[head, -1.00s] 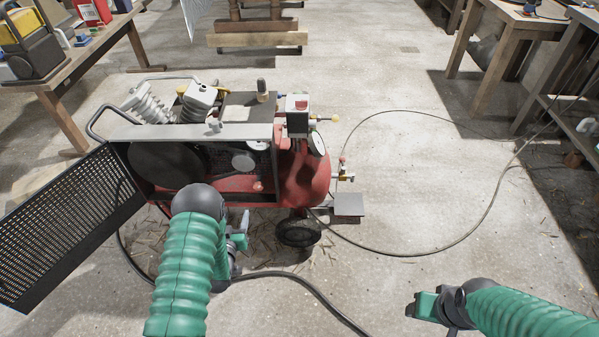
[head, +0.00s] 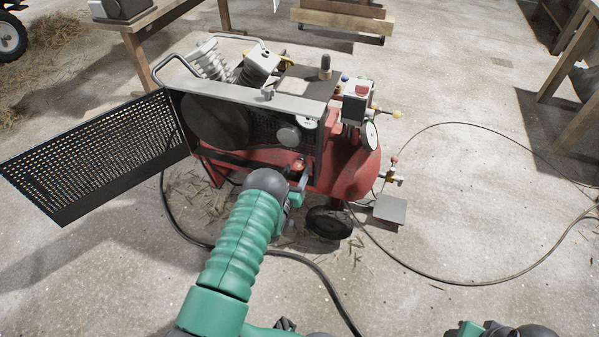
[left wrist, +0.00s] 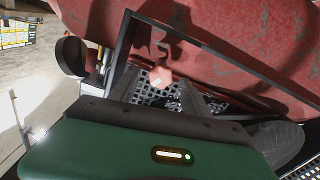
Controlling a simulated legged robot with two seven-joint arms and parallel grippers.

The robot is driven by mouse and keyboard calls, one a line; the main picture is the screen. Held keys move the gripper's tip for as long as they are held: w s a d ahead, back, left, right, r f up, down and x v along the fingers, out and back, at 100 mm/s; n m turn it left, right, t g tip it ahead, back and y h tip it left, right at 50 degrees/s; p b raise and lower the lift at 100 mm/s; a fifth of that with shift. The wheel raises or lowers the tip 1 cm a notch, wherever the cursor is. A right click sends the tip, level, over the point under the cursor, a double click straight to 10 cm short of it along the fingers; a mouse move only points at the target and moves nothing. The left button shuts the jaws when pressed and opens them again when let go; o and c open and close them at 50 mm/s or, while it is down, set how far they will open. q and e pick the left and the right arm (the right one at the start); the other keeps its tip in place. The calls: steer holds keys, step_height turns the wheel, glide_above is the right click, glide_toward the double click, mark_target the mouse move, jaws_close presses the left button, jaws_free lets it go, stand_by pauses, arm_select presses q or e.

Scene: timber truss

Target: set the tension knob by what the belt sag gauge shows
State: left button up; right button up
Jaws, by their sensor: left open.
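The compressor (head: 345,170) has its belt housing open on the near side. The red tension knob (head: 299,165) sits low in the opening; in the left wrist view it is a pinkish knob (left wrist: 163,77) just ahead of my jaws. A small white dial (head: 308,123), perhaps the belt sag gauge, is at the opening's upper right; its reading is too small to make out. My left gripper (head: 299,182) is open, close to the knob and partly hidden behind its own wrist. My right gripper (head: 468,328) is at the bottom edge, mostly cut off, away from the compressor.
The perforated guard (head: 95,155) swings out to the left. A round gauge (head: 370,135) and a red-topped switch box (head: 357,100) are at the tank's right end. A black hose (head: 320,275) crosses the floor in front. The floor at right is mostly clear.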

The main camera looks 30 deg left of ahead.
mark_target(298, 167)
arm_select(q)
steer(key=b+x, duration=0.1)
steer(key=x, duration=0.2)
steer(key=shift+w+a, duration=0.15)
jaws_close()
